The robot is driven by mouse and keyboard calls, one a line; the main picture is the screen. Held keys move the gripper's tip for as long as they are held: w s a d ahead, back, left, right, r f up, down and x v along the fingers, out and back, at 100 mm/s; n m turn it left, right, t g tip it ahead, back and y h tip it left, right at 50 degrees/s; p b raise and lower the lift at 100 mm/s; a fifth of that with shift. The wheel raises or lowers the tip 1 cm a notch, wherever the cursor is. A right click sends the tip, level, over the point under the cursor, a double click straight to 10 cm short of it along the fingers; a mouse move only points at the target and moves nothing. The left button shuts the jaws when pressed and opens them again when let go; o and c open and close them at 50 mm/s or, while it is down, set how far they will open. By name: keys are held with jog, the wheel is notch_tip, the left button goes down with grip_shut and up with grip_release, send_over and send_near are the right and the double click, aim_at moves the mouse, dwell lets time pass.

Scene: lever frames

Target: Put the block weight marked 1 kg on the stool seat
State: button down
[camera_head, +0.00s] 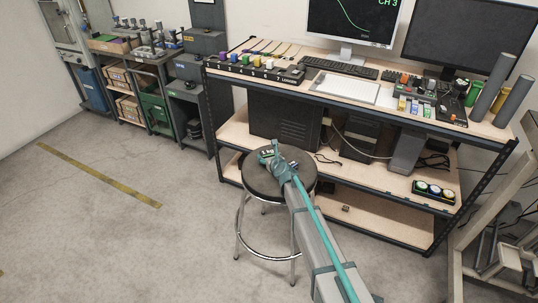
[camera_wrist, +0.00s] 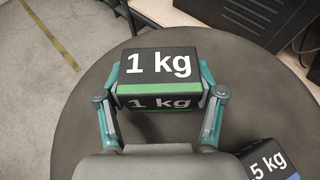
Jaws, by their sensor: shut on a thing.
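The block weight marked 1 kg (camera_wrist: 158,66) is black with white lettering and a green stripe. My gripper (camera_wrist: 160,92) is shut on it, one finger at each side; my gripper also shows in the head view (camera_head: 268,154). The block is over the dark round stool seat (camera_wrist: 95,150); I cannot tell whether it touches the seat. The seat also shows in the head view (camera_head: 259,183). A second black block marked 5 kg (camera_wrist: 266,163), with a blue stripe, sits on the seat at the lower right of the wrist view.
A workbench (camera_head: 232,128) with monitors, keyboard and lever boxes stands right behind the stool. A lower shelf holds dark computer cases (camera_head: 285,117). Open floor (camera_head: 120,220) lies to the left, with a yellow stripe (camera_head: 100,176).

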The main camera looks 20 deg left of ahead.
jog(key=shift+f, duration=0.5)
jog(key=shift+f, duration=0.15)
jog(key=shift+c, duration=0.7)
grip_release()
jog(key=v, duration=1.2)
jog(key=shift+s+d+b, duration=0.1)
jog(key=shift+b, duration=0.25)
